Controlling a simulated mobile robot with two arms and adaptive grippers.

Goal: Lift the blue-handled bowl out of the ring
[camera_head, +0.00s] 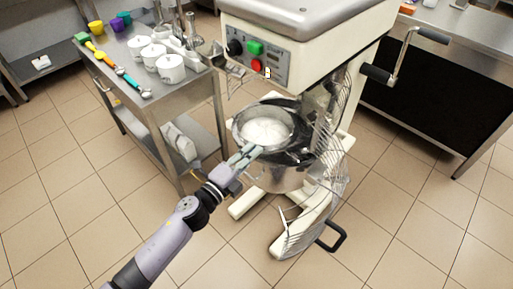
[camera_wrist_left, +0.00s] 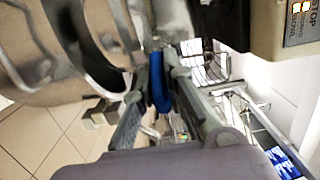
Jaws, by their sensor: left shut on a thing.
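The steel bowl (camera_head: 241,131) with white contents sits at the front of the mixer, above a larger steel vessel (camera_head: 278,180). A dark ring-like part (camera_head: 298,155) shows around its right and lower side; I cannot tell whether the bowl still rests in it. My left gripper (camera_head: 249,153) reaches the bowl's near edge from the lower left. In the left wrist view, its fingers (camera_wrist_left: 159,88) are shut on the bowl's blue handle (camera_wrist_left: 157,82). The fingers hide part of the handle. My right gripper is out of view.
The mixer's head (camera_head: 300,25) with its control panel overhangs behind the bowl. An open wire guard (camera_head: 335,140) stands close on the right. A steel table (camera_head: 150,97) with several white pots and coloured utensils is at left. Tiled floor is clear in front.

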